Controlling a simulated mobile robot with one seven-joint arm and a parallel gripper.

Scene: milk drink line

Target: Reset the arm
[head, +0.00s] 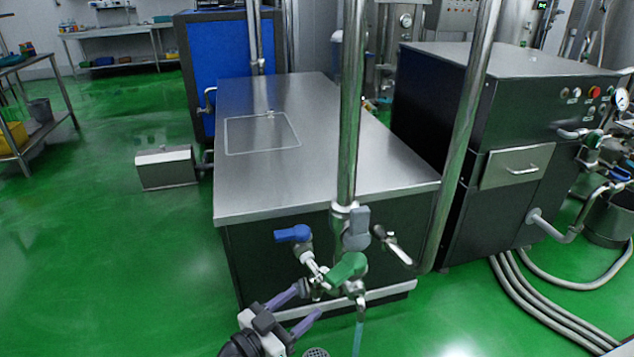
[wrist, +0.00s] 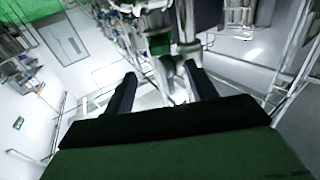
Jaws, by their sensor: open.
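My gripper (head: 309,301) is at the bottom centre of the head view, just below and left of the valve cluster on the upright pipe. Its two fingers are apart, with nothing seen held between them. In the wrist view my gripper (wrist: 161,84) also shows spread fingers. Metal valve parts (wrist: 167,72) appear beyond and between the fingertips there. The green valve handle (head: 347,267) is close to the fingertips in the head view; whether they touch cannot be told. It also shows in the wrist view (wrist: 159,43).
A blue handle (head: 293,233), a grey handle (head: 356,222) and the vertical pipe (head: 350,110) stand close to my gripper. Behind is a steel-topped cabinet (head: 325,150). A dark machine (head: 490,110) and hoses (head: 535,300) are right. Open green floor (head: 120,260) lies left.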

